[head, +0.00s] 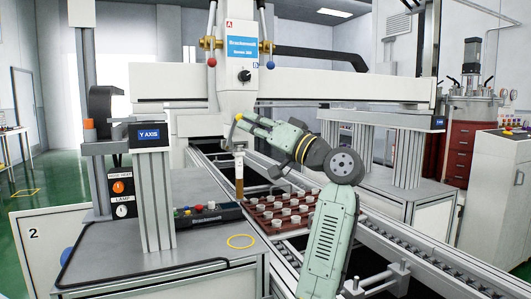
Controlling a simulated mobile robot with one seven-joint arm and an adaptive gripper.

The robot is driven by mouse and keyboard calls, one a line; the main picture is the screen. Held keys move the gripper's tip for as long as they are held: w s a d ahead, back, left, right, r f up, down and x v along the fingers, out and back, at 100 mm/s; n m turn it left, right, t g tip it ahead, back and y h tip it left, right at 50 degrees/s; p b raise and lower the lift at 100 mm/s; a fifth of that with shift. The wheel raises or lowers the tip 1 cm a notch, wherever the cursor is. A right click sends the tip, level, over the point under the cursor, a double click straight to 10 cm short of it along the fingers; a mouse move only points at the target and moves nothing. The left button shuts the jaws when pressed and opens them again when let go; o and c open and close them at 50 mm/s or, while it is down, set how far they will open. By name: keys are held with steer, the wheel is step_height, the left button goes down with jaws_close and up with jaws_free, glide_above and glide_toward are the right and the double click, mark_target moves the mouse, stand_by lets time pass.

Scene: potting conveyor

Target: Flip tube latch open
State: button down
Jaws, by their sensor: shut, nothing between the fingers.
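A tube (239,178) with a clear upper part and an amber-brown lower part hangs upright below the dispensing head (237,95) of the machine. My arm reaches in from the right, and my gripper (230,143) is beside the head, just above the tube. The gripper is small in the picture; it looks shut and empty. The tube latch cannot be made out; the gripper and wrist cover part of the area around the tube's top. I cannot tell whether the gripper touches the latch or the tube holder.
A red-brown tray (262,214) with several white cups sits on the conveyor (420,258) below the tube. A dark control box (208,214) and a yellow ring (241,241) are on the grey bench left of it. Two ball-tipped levers flank the head. A horizontal beam (345,87) spans behind my arm.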

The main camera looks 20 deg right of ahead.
steer(key=v, duration=1.2)
steer(key=shift+r, duration=0.15)
